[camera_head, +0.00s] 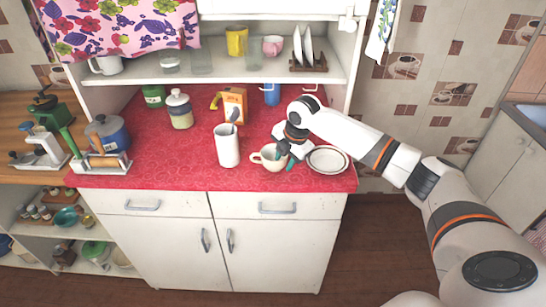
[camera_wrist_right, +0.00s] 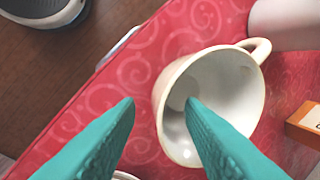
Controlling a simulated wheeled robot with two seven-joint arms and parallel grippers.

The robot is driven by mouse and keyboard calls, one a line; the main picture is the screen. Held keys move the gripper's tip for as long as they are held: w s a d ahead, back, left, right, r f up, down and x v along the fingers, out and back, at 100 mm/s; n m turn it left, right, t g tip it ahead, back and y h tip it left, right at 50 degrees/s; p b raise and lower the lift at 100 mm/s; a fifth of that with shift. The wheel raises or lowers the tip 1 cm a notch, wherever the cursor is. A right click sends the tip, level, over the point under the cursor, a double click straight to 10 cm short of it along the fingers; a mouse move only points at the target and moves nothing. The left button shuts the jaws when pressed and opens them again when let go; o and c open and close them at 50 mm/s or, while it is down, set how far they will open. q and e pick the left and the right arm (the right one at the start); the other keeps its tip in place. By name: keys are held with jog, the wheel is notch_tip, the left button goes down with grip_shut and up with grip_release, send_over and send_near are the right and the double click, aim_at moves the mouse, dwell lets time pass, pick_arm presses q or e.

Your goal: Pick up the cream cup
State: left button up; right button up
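The cream cup (camera_head: 266,160) stands on the red counter near its front edge, with its handle to the left in the head view. In the right wrist view the cup (camera_wrist_right: 232,88) is seen from above, empty, with its handle at the upper right. My right gripper (camera_head: 287,167) is at the cup's right side. Its teal fingers (camera_wrist_right: 160,104) are apart with nothing gripped. In the wrist view one fingertip overlaps the cup's opening and the other is outside the rim. I cannot tell whether either touches the cup. My left gripper is not in view.
A tall white container (camera_head: 227,146) stands just left of the cup. A white plate (camera_head: 328,160) with a dark ring lies to the right. An orange carton (camera_head: 236,103), a lidded jar (camera_head: 180,110) and a blue mug (camera_head: 270,95) stand behind. A shelf (camera_head: 215,76) overhangs the counter's back.

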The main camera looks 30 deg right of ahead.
jog(key=shift+x, duration=1.05)
grip_shut()
notch_tip(320, 180, up, 10)
jog(key=shift+r+b, duration=0.1)
jog(key=shift+b, duration=0.85)
